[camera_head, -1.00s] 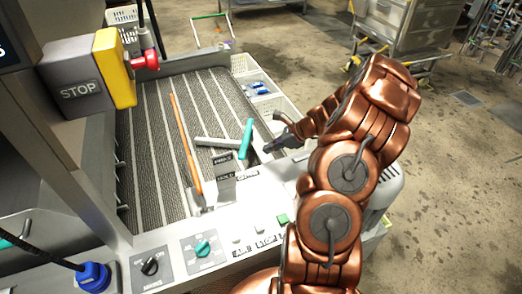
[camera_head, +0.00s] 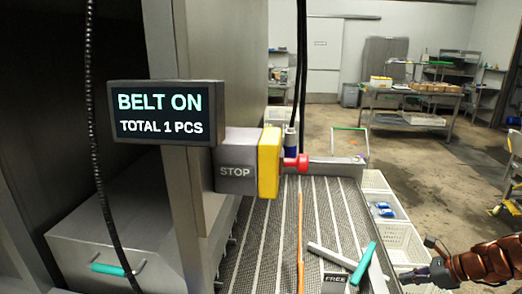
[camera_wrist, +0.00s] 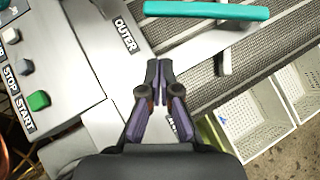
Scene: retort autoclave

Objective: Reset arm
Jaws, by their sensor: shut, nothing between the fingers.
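My gripper (camera_head: 428,274) shows at the lower right of the head view, at the end of my copper-coloured arm, beside the belt's right edge. In the wrist view my gripper (camera_wrist: 160,78) has its fingers together with nothing between them. It is over the grey panel edge near the OUTER label (camera_wrist: 125,38). A teal-handled lever (camera_wrist: 205,11) lies ahead of the fingertips, apart from them. The lever's teal handle (camera_head: 363,263) also shows in the head view over the belt.
The belt (camera_head: 280,225) runs away from me, with an orange bar (camera_head: 300,240) along it. White crates (camera_head: 405,243) line its right side. A display (camera_head: 160,112) reads BELT ON, TOTAL 1 PCS. A red stop button (camera_head: 296,162) sits beside it. Open floor lies right.

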